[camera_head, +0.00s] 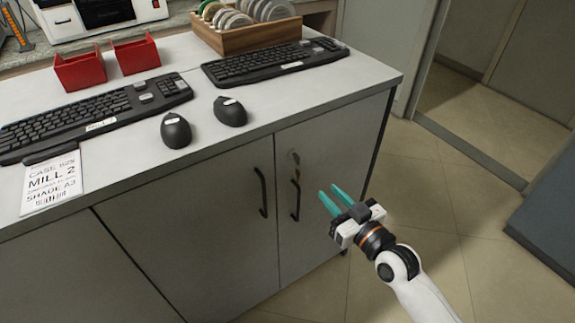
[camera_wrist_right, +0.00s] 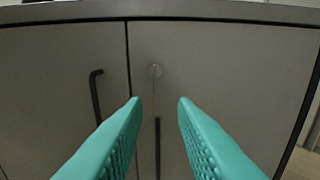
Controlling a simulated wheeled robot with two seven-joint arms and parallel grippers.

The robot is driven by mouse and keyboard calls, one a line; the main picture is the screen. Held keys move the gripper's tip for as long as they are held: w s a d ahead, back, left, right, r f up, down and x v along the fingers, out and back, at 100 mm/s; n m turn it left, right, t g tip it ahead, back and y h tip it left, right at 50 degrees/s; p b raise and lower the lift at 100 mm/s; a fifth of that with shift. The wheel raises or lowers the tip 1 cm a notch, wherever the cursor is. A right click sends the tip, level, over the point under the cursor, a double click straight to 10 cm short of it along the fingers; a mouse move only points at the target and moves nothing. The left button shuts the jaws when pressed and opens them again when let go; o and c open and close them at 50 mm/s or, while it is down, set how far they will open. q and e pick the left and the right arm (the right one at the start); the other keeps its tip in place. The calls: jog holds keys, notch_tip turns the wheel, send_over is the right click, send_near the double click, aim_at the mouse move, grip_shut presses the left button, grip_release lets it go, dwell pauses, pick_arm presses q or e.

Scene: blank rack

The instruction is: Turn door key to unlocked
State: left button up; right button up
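The door key and its lock (camera_head: 294,158) sit near the top left edge of the right cabinet door (camera_head: 334,160), just above that door's black handle (camera_head: 295,200). In the right wrist view a small round pale lock (camera_wrist_right: 155,71) shows between and beyond my fingertips; whether the key is turned is too small to tell. My right gripper (camera_head: 336,201) has teal fingers, apart and empty, in front of the right door and to the right of the key. Its spread fingers also show in the right wrist view (camera_wrist_right: 160,105). My left gripper is not in view.
The left cabinet door has a black handle (camera_head: 261,192). On the counter (camera_head: 215,165) above are two keyboards (camera_head: 265,64), two mice (camera_head: 230,111), red bins (camera_head: 80,71) and a wooden rack (camera_head: 245,37). Open floor (camera_head: 415,200) lies to the right.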

jog(key=r+x, duration=0.2)
jog(key=x, duration=1)
jog(key=shift+s+a+y, duration=0.2)
jog(key=shift+a+y, duration=0.1)
jog(key=shift+a, duration=0.05)
grip_shut()
